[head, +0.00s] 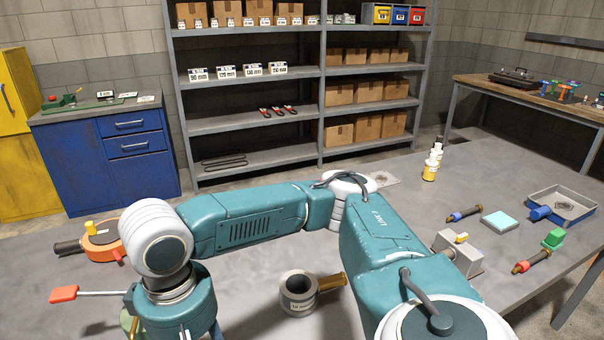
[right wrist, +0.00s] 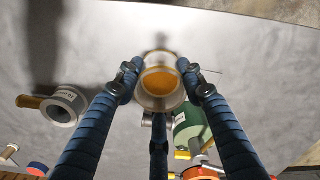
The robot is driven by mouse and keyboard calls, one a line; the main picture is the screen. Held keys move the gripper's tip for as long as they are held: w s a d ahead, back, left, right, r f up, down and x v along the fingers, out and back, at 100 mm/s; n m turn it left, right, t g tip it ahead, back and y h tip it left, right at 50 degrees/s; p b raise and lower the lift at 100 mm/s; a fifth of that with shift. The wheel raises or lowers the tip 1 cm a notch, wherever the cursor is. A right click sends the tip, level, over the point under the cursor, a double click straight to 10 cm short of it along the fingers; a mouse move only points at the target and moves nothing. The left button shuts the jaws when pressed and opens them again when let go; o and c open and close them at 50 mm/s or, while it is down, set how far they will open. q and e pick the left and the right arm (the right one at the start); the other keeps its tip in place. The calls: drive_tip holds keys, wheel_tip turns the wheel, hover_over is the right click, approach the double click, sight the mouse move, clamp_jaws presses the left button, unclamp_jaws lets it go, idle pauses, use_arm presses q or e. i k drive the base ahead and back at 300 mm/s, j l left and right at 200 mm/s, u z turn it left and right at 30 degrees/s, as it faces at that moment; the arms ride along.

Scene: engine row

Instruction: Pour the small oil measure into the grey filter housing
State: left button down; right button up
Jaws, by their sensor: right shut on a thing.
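My right gripper (right wrist: 158,85) is shut on a small pale, round cup, the small oil measure (right wrist: 149,102). Its mouth faces the wrist camera and amber shows inside. My right arm crosses the head view and bends down at the left; its gripper and the measure are hidden there. An open, grey, labelled cylinder (head: 299,292) with a brass-coloured piece stands on the table to the right of that arm's end. It appears to be the grey filter housing and also shows left of the gripper in the right wrist view (right wrist: 66,104). My left gripper is not in view.
A green cylinder (right wrist: 190,126) lies close beside the held measure in the right wrist view. A red-handled screwdriver (head: 65,294) and an orange tool (head: 103,247) are at the left. A grey block (head: 458,255), bottles (head: 431,168) and a blue tray (head: 562,205) are at the right.

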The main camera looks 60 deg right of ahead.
sight(299, 289)
drive_tip(key=l+z, duration=0.1)
drive_tip(key=z, duration=0.3)
drive_tip(key=i+z, duration=0.1)
drive_tip(key=z, duration=0.3)
drive_tip(key=i+l+z, duration=0.1)
drive_tip(key=z, duration=0.25)
